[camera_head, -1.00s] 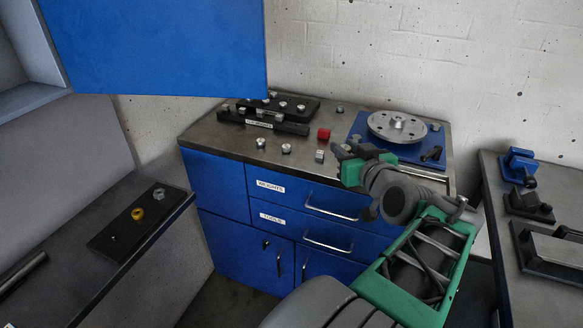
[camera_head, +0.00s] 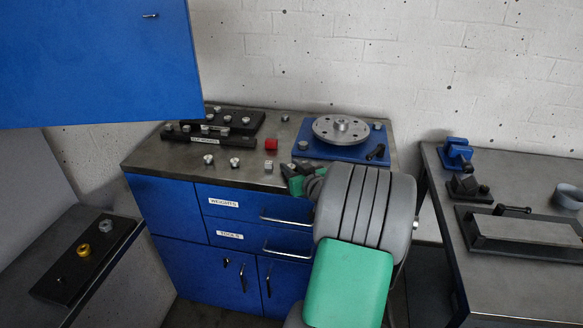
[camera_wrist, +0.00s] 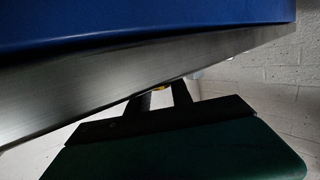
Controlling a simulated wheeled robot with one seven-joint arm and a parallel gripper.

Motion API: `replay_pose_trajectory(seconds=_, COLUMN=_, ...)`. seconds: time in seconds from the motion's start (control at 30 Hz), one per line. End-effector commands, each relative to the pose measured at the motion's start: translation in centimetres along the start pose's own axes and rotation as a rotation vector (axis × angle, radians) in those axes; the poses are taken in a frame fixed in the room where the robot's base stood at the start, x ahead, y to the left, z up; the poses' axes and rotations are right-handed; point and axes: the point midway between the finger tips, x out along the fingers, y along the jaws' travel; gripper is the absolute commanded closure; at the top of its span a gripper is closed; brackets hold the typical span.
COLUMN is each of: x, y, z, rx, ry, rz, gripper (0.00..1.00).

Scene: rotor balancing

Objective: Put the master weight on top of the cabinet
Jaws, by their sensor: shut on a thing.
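My gripper (camera_head: 291,183) is at the front edge of the blue cabinet (camera_head: 165,205), low against its metal top (camera_head: 150,156); my arm hides part of it. A blue surface (camera_wrist: 130,20) and a grey metal band (camera_wrist: 100,92) fill the upper part of that view, close to the fingers.
A blue panel (camera_head: 95,65) hangs at upper left. Benches stand left (camera_head: 25,270) and right (camera_head: 515,290).

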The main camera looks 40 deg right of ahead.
Motion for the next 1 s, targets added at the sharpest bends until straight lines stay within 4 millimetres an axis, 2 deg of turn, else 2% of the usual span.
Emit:
replay_pose_trajectory(seconds=0.33, x=0.06, y=0.01, z=0.25, rx=-0.002, ry=0.003, rz=0.000, gripper=1.00)
replay_pose_trajectory(seconds=0.37, x=0.05, y=0.00, z=0.24, rx=-0.002, ry=0.002, rz=0.000, gripper=0.73)
replay_pose_trajectory(seconds=0.6, x=0.02, y=0.00, z=0.12, rx=-0.002, ry=0.002, rz=0.000, gripper=0.53)
replay_pose_trajectory(seconds=0.93, x=-0.09, y=0.00, z=-0.43, rx=-0.001, ry=0.002, rz=0.000, gripper=0.52)
replay_pose_trajectory(seconds=1.0, x=-0.82, y=0.12, z=-0.25, rx=-0.001, ry=0.002, rz=0.003, gripper=0.52)
